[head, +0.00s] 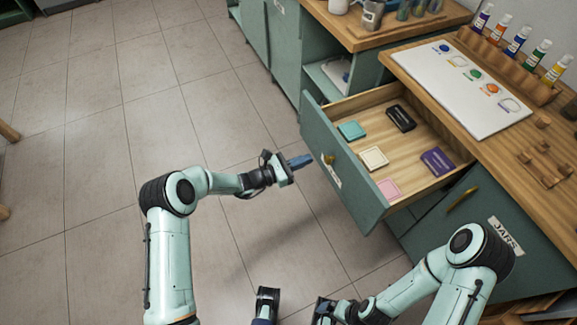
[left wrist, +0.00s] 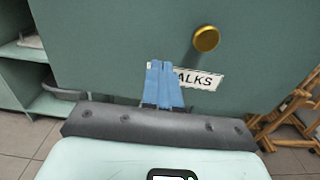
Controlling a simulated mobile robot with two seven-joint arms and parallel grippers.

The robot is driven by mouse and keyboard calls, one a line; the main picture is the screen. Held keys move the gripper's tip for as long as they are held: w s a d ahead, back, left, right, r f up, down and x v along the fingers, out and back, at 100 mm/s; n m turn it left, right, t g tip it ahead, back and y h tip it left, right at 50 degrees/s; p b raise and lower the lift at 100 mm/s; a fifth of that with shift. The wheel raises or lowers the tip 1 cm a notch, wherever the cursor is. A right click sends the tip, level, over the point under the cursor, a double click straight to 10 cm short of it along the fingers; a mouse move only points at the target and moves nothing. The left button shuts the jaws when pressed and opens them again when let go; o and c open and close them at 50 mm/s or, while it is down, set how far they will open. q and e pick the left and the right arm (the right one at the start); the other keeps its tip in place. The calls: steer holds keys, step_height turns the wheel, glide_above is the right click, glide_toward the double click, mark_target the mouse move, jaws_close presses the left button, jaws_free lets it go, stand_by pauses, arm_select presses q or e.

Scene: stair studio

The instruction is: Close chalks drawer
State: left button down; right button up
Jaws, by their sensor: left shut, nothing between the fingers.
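The chalks drawer (head: 345,172) is pulled out from the cabinet, with a green front, a round brass knob (head: 329,159) and a white label. Inside lie teal, cream and pink boxes, a black box (head: 401,118) and a purple box (head: 437,161). My left gripper (head: 310,160) is shut and empty, with its blue fingers pointing at the drawer front near the knob. In the left wrist view the fingers (left wrist: 163,84) overlap the label, reading "ALKS", below and left of the knob (left wrist: 206,39); contact is unclear. My right gripper (head: 322,310) is at the bottom edge, partly cut off.
The wooden countertop (head: 520,145) holds a white paint sheet (head: 470,85) and a rack of bottles (head: 510,65). An open shelf compartment (head: 335,78) lies behind the drawer. A drawer labelled "JARS" (head: 470,215) is at the right.

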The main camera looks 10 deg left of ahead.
mark_target(325, 152)
arm_select(q)
steer(key=shift+x, duration=2.3)
